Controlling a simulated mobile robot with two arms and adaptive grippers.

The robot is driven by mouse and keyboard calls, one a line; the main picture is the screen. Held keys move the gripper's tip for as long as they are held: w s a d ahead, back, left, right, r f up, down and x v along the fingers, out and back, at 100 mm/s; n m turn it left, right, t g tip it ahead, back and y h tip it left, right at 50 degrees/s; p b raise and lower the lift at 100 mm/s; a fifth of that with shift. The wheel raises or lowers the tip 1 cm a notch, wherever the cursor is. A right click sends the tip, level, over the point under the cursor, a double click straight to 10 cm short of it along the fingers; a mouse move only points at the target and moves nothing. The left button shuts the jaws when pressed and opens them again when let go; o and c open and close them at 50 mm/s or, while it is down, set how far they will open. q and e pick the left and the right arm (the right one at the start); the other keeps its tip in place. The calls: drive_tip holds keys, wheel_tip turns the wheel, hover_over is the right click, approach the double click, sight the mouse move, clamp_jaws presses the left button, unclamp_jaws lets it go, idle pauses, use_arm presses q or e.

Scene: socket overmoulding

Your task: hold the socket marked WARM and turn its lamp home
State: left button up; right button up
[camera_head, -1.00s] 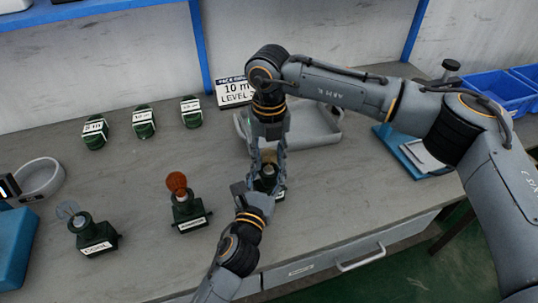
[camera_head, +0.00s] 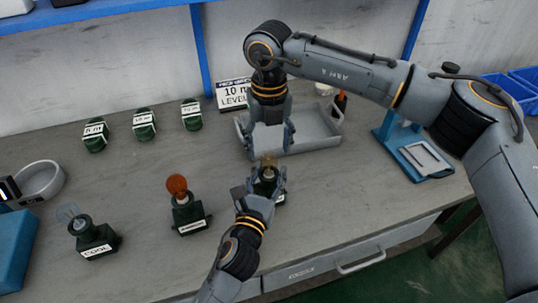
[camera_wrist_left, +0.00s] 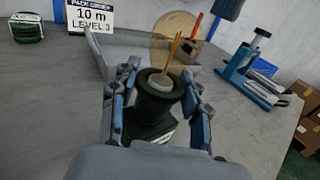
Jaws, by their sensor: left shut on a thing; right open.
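My left gripper (camera_head: 266,186) is shut on a dark green socket (camera_wrist_left: 153,112), with a finger on each side of its body. A pale amber, see-through lamp (camera_wrist_left: 177,45) stands in that socket's top; it also shows in the head view (camera_head: 268,161). Whether the lamp is fully seated I cannot tell. The held socket's label is mostly hidden, so I cannot read WARM on it. My right gripper (camera_head: 269,140) is open and empty, pointing down above and behind the lamp, apart from it.
A socket marked COOL (camera_head: 95,240) with a clear lamp and a socket with an orange lamp (camera_head: 177,186) stand to the left. A grey tray (camera_head: 322,137) and a blue stand (camera_head: 418,155) are at the right.

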sight(269, 154)
wheel_tip(269, 154, up, 8)
drive_tip(key=shift+f, duration=0.2)
use_arm(q)
drive_tip(key=o, duration=1.3)
